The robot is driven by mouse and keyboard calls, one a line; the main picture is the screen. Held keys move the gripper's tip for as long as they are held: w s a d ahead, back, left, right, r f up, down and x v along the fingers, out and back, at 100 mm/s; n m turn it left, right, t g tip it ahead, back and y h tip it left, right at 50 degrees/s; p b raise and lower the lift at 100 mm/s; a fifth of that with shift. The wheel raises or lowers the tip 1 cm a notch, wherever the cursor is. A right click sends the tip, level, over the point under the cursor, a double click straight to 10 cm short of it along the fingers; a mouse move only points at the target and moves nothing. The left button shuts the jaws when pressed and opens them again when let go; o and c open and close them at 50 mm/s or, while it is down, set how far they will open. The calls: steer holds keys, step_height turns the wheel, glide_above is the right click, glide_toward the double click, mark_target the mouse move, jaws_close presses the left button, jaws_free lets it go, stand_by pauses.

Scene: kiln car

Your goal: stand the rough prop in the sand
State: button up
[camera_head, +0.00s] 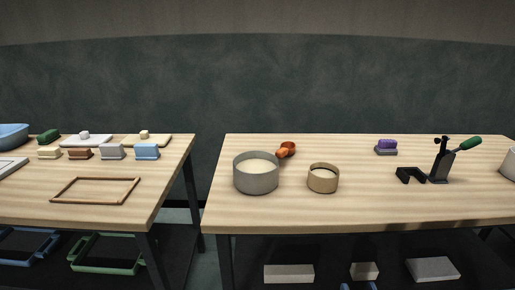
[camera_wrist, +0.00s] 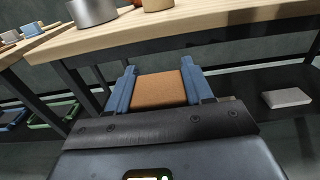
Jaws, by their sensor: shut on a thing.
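In the wrist view my gripper (camera_wrist: 158,70) is shut on a brown, grainy-looking block (camera_wrist: 160,90), which I take to be the rough prop. The block fills the space between the blue fingers, and its lower part is hidden. The gripper is in front of the right table and apart from it. On that table, in the head view, stands a wide grey pot (camera_head: 256,184) with a pale, sand-like fill (camera_head: 257,166). To its right is a smaller tan pot (camera_head: 323,184), also with pale contents. I cannot tell which fill is the sand.
An orange scoop (camera_head: 286,149) lies behind the pots. A purple-topped brush (camera_head: 386,146) and a black lever tool (camera_head: 441,165) stand farther right. The left table (camera_head: 120,212) holds blocks and a wooden frame. Grey blocks (camera_head: 289,273) lie below the right table. Its front edge (camera_head: 370,225) is bare.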

step_height(320, 180, down, 10)
steer(key=s, duration=0.2)
steer(key=shift+s, duration=0.2)
stand_by(0.6)
